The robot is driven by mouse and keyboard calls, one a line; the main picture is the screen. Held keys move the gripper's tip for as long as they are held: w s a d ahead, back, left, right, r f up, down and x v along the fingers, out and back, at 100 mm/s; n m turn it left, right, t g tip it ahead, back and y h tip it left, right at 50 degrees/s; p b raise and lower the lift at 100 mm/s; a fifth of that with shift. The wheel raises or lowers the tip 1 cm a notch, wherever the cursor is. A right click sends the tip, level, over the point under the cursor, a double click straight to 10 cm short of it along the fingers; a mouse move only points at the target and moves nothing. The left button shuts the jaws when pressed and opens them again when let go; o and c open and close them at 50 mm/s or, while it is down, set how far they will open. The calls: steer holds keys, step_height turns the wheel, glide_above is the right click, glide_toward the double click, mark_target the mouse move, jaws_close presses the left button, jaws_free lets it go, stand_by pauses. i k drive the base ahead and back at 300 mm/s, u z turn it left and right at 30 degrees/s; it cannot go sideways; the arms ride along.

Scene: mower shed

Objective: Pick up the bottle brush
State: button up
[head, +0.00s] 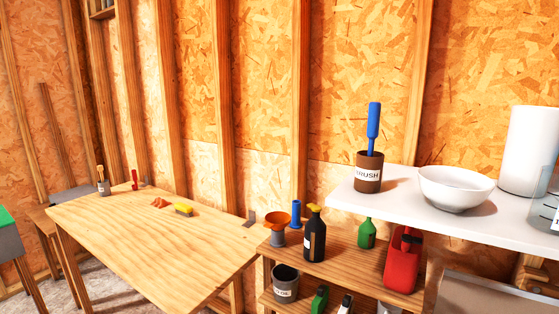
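What looks like the bottle brush (374,121) stands upright in a brown cup (368,182) on the white shelf at the right. Its thick blue handle points up, a thin stem shows below it, and its lower end is hidden in the cup. The cup's label is partly readable as "RUSH". My gripper is not in view.
A white bowl (456,188) stands close right of the cup, with a white cylinder (527,150) beyond. Below the white shelf (490,216), a wooden shelf (345,262) holds a dark bottle (314,236) and a red container (402,264). The wooden table (150,250) is mostly clear.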

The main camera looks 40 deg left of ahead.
mark_target(375, 107)
steer(key=u, duration=1.85)
